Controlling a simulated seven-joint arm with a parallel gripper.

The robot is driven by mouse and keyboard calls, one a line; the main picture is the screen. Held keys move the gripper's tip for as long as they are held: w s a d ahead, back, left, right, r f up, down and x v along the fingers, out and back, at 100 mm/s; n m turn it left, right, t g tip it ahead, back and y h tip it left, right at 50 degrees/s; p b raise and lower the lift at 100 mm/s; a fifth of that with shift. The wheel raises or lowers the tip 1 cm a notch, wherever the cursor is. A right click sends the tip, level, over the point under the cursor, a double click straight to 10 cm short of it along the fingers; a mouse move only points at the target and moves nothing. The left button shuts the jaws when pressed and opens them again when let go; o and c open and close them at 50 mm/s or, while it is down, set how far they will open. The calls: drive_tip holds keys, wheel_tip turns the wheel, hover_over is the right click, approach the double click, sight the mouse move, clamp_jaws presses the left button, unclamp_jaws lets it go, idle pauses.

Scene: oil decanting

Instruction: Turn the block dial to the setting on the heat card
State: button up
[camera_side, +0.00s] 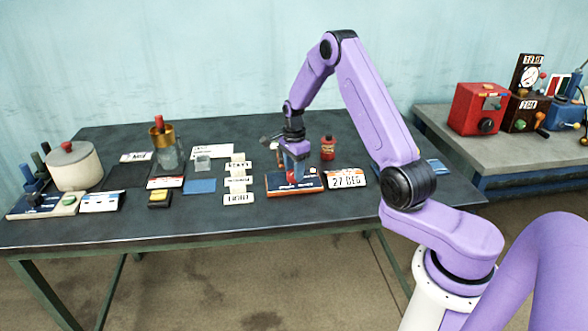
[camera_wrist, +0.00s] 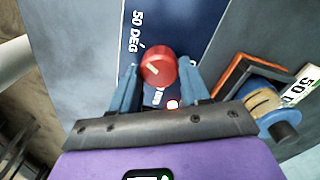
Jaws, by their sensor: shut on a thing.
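In the side view my gripper (camera_side: 294,176) is low over the dark block (camera_side: 285,190) with an orange edge, and mostly hides the dial. The dark blue panel (camera_wrist: 185,25) by the dial reads "50 DEG". In the side view a sign (camera_side: 346,178) reading "27 DEG" stands right of the block.
A red bottle (camera_side: 328,147) stands close behind my gripper. White labels (camera_side: 238,182) and a glass beaker (camera_side: 171,157) are to the left. A pale pot (camera_side: 75,167) stands at the far left. The front strip of the dark table (camera_side: 200,222) is clear.

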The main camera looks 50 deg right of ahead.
drive_tip(key=o, duration=1.1)
drive_tip(key=shift+c, duration=0.2)
drive_tip(key=shift+r, duration=0.1)
wheel_tip(320, 180, up, 17)
drive_tip(key=shift+r, duration=0.15)
